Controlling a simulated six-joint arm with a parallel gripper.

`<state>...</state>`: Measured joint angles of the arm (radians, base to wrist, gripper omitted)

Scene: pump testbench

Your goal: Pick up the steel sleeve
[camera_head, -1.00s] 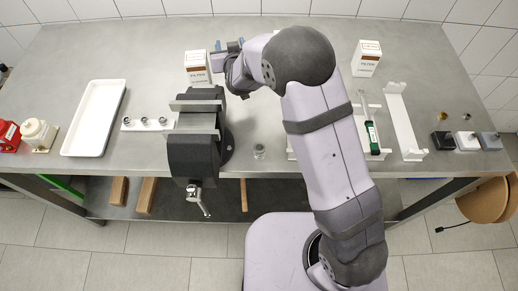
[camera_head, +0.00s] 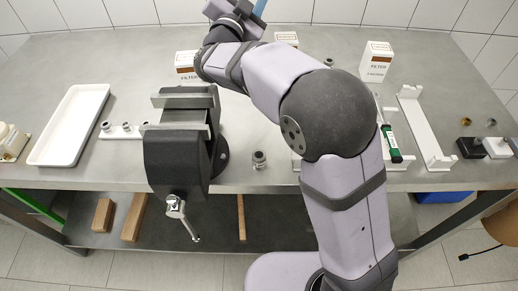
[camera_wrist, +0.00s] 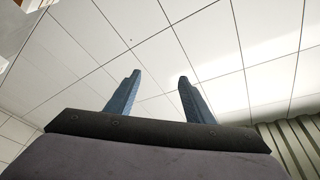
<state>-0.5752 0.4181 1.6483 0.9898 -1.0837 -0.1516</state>
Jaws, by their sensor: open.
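A small grey metal cylinder (camera_head: 259,160), which looks like the steel sleeve, stands on the bench near its front edge, right of the vise. Similar small metal rings (camera_head: 127,127) sit on a white strip left of the vise, and I cannot tell for sure which piece is the sleeve. My gripper (camera_head: 258,10) is raised at the top edge of the head view, far from the cylinder. In the wrist view its two blue fingers (camera_wrist: 158,80) are apart and empty, facing the tiled wall.
A dark vise (camera_head: 180,150) stands at the front. A white tray (camera_head: 50,140) lies left. Filter boxes (camera_head: 376,62) stand at the back. A white rack (camera_head: 425,130) and a green-labelled item (camera_head: 391,145) are right. Bench around the small cylinder is mostly clear.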

